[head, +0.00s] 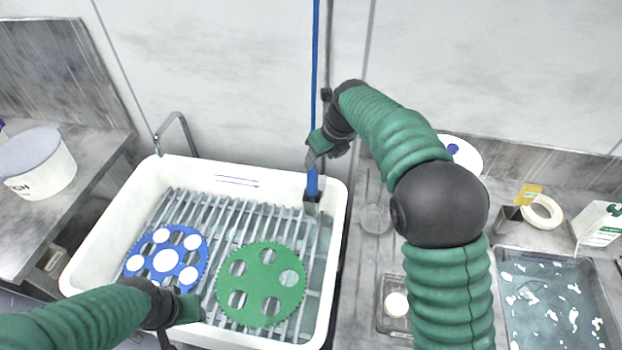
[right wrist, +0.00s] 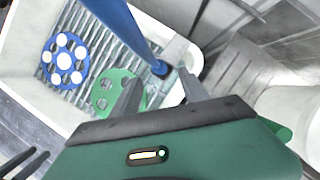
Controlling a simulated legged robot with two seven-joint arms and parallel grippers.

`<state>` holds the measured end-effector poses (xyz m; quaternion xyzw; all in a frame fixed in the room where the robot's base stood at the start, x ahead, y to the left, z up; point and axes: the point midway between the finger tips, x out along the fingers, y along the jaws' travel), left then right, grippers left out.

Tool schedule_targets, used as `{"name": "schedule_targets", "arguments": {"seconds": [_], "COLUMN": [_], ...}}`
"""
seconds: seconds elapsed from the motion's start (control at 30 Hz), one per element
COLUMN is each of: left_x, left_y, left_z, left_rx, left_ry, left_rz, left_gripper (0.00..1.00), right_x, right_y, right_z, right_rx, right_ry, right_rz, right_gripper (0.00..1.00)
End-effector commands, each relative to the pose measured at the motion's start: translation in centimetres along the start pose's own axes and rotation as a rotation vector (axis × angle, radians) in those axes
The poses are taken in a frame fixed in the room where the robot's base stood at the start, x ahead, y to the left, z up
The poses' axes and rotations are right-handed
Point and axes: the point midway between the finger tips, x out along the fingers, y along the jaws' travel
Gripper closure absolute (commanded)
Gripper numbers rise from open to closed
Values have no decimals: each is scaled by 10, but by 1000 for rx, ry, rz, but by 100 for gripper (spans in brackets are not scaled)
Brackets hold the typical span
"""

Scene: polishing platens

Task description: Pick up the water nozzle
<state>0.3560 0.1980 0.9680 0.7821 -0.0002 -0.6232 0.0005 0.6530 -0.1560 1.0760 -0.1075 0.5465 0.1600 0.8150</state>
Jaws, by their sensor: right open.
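The water nozzle (head: 312,186) hangs upright at the lower end of a blue hose (head: 315,60), over the right side of a white sink (head: 95,255). In the right wrist view the blue nozzle (right wrist: 150,58) runs down from the top, its lower end just beyond my fingertips.
A blue disc (head: 188,241) and a green disc (head: 262,258) with holes lie on the slatted rack in the sink. A white bucket (head: 38,165) stands at left. The right counter holds a tape roll (head: 557,212), a carton (head: 597,225) and a tray (head: 512,330).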

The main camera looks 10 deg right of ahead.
Motion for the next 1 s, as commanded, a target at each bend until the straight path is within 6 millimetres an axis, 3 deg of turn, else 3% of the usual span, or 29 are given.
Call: {"name": "schedule_targets", "arguments": {"seconds": [0.1, 0.3, 0.47, 0.7, 0.93, 1.0], "left_x": [0, -2, -3, -8, -8, -8], "left_y": [0, 0, 0, 0, 0, 0], "left_z": [0, 0, -1, -2, -2, -2], "left_rx": [0, 0, 0, 0, 0, 0], "left_ry": [0, 0, 0, 1, 0, 0], "left_rz": [0, 0, 0, 0, 0, 0], "left_gripper": [60, 60, 60, 60, 60, 60], "right_x": [35, 79, 94, 134, 138, 138], "right_y": [-2, -4, -1, 3, 3, 3], "right_z": [-2, 0, -1, -1, -1, -1], "right_rx": [2, 1, 0, 0, 0, 0], "right_ry": [6, 5, 4, 3, 2, 1], "right_rz": [3, 3, 3, 2, 1, 1], "right_gripper": [47, 47, 47, 47, 47, 54]}}
